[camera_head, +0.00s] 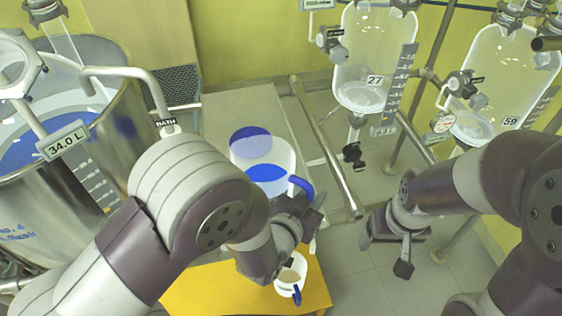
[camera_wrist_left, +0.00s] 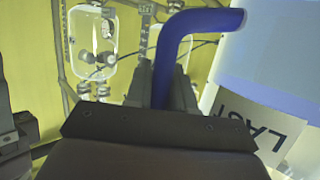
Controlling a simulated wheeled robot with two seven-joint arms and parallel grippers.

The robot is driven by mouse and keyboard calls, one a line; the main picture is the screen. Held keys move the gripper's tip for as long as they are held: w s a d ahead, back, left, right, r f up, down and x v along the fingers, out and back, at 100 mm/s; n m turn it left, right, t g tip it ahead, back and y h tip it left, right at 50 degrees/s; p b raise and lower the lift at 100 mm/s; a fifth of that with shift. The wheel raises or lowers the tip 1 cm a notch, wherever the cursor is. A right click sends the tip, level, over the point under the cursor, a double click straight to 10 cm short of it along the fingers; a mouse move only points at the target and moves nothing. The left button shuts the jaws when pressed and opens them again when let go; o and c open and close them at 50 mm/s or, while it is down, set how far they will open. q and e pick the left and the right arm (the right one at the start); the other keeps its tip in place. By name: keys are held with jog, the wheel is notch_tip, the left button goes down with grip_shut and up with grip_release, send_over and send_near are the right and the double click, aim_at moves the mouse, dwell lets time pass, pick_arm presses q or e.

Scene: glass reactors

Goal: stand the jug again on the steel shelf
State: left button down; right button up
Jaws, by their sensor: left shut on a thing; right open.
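The jug (camera_head: 262,160) is a whitish see-through vessel with blue showing in it and a blue handle. My left gripper (camera_head: 301,203) is shut on this handle. In the left wrist view the handle (camera_wrist_left: 170,55) rises between the fingers, and the jug's pale body (camera_wrist_left: 270,60) with a lettered label stands at the right. In the head view the jug overlaps the grey steel shelf (camera_head: 228,108); I cannot tell whether its base touches it. My right gripper (camera_head: 385,255) is open and empty over the floor at the right.
A small white cup (camera_head: 291,268) with a blue handle stands on a yellow top (camera_head: 210,287) below my left gripper. A large steel bath (camera_head: 130,120) with blue liquid is at the left. Glass reactors (camera_head: 372,60) hang at the back right, with a pipe frame (camera_head: 325,145) beside the shelf.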

pick_arm(q)
jog(key=w+a+f, duration=0.1)
jog(key=w+f, duration=0.8)
jog(key=w, duration=0.1)
jog(key=shift+a+f, duration=0.2)
jog(key=shift+f, duration=0.2)
jog(key=c, duration=1.3)
grip_release()
jog(key=shift+s+f+b, duration=0.1)
jog(key=shift+f+b, duration=0.15)
jog(key=shift+b, duration=0.05)
jog(key=o, duration=0.3)
jog(key=shift+o, duration=0.2)
